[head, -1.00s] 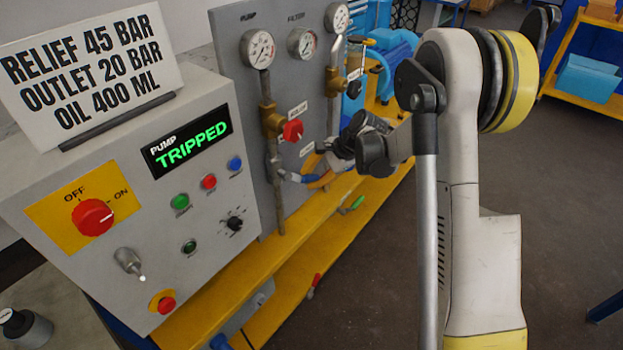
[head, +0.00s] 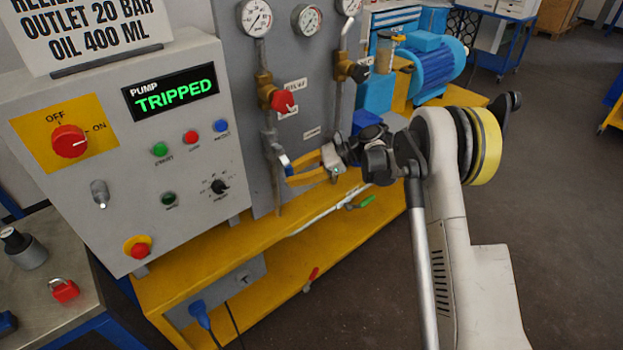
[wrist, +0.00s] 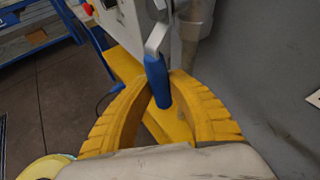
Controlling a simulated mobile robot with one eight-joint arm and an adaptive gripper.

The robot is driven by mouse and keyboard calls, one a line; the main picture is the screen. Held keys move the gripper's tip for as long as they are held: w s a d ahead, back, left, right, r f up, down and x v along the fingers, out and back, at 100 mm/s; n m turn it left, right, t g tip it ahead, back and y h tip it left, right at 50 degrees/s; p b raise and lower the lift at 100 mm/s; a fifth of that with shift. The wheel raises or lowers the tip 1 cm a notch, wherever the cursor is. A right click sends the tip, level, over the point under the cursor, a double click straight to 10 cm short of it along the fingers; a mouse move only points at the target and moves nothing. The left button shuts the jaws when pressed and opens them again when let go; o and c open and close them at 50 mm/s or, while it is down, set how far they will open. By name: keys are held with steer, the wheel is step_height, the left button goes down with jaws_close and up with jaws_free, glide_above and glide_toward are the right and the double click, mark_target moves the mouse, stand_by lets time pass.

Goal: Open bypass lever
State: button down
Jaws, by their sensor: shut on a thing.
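The bypass lever has a blue grip (wrist: 157,82) on a bare metal arm (wrist: 159,38). In the wrist view the grip stands between the yellow fingers of my gripper (wrist: 161,76), which are closed against it near their tips. In the head view my gripper (head: 287,170) is at the lower part of the pipework on the grey panel, with the lever (head: 284,160) small and partly hidden at the fingertips. The lever's pivot and valve body are hard to make out there.
The grey control box (head: 120,150) stands left of the gripper, its display reading PUMP TRIPPED. A red relief knob (head: 283,101) and gauges sit above on the panel (head: 235,60). The yellow bench (head: 240,245) runs below. Dark floor is open at right.

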steer(key=shift+s+a+f+m+g+y+b, duration=0.15)
steer(key=shift+s+a+m+g+y+b, duration=0.25)
steer(key=shift+a+y+b, duration=0.4)
steer(key=shift+d, duration=0.1)
steer(key=c, duration=1.2)
jaws_free()
steer(key=shift+s, duration=0.1)
steer(key=v, duration=1.2)
